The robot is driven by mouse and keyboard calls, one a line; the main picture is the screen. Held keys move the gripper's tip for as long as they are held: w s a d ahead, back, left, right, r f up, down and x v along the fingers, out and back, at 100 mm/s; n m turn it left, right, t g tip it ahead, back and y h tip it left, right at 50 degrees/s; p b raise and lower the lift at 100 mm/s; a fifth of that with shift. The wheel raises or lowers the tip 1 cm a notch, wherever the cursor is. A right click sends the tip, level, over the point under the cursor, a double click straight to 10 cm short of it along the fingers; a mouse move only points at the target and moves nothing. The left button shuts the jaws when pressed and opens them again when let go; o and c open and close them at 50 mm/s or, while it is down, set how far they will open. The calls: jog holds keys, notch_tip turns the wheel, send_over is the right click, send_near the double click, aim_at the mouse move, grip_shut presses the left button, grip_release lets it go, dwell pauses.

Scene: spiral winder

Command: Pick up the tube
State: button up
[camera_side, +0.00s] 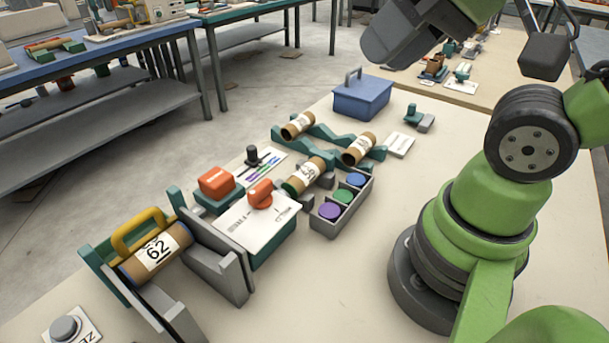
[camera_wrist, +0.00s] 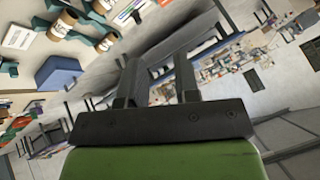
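Several brown cardboard tubes are in the side view. One tube (camera_side: 298,125) and another tube (camera_side: 359,149) lie in teal notched holders, and a labelled tube with a green end (camera_side: 303,176) lies nearer. A larger tube marked 62 (camera_side: 156,253) sits in a grey and teal fixture at front left, under a yellow handle (camera_side: 138,232). In the wrist view, tubes show at upper left (camera_wrist: 62,24). My gripper (camera_wrist: 158,72) has its two dark fingers apart with nothing between them, away from the tubes. Its fingers do not show clearly in the side view.
A blue box with a handle (camera_side: 362,96) stands behind the holders. A grey tray of coloured discs (camera_side: 341,205), a white panel with an orange knob (camera_side: 260,212) and an orange button (camera_side: 215,183) stand between tubes and fixture. The bench is clear at front centre.

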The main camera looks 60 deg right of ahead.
jog(key=o, duration=0.7)
jog(key=n+g+h, duration=0.2)
jog(key=n+g, duration=0.5)
jog(key=n, duration=1.3)
send_over(303, 170)
notch_tip(303, 170, down, 17)
jog(key=f+n, duration=0.1)
jog(key=f, duration=0.2)
jog(key=f+n, duration=0.1)
jog(key=f, duration=0.2)
jog(key=shift+w+f, duration=0.2)
jog(key=shift+f, duration=0.15)
jog(key=shift+s+f, duration=0.15)
jog(key=shift+f, duration=1.25)
jog(key=shift+s+f, duration=0.1)
jog(key=shift+f, duration=1.3)
